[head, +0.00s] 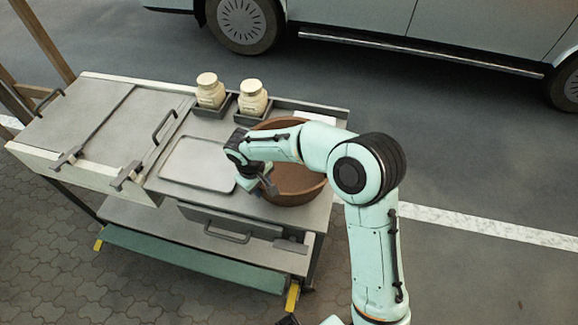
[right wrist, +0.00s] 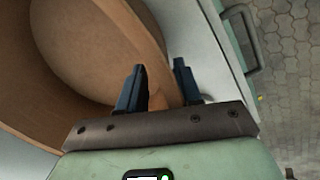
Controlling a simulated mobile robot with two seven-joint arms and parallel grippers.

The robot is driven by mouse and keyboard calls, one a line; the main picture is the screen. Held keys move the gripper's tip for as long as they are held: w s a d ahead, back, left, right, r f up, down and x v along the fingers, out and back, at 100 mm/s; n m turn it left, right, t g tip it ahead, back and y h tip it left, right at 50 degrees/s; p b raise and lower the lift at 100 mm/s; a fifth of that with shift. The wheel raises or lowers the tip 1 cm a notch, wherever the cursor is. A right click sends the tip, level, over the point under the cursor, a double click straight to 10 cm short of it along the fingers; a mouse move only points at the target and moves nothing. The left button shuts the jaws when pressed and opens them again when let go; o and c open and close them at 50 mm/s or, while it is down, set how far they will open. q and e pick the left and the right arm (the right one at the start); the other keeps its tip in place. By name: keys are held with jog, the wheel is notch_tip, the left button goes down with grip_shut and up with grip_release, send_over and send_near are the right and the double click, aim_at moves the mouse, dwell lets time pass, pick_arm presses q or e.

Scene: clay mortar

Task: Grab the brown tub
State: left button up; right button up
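The brown tub (head: 298,182) is a wide, round, open vessel at the right end of the metal cart, partly hidden by my right arm. My right gripper (head: 268,184) is at the tub's near left side, pointing down at its rim. In the right wrist view, the tub (right wrist: 85,50) fills the upper left. The right gripper's two dark fingers (right wrist: 161,85) stand apart, with the tub's wall between them: one finger inside, one outside. Gaps beside the wall suggest that it is not clamped. My left gripper is not in view.
The cart (head: 165,205) also carries a flat tray (head: 197,164) left of the tub and two cream jars (head: 210,91) (head: 253,98) behind it. A closed lid section (head: 85,120) is at the left. A parked van (head: 400,30) stands beyond, with open pavement between.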

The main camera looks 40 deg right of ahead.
jog(key=shift+f, duration=0.25)
jog(key=shift+c, duration=0.4)
grip_shut()
jog(key=shift+r, duration=0.15)
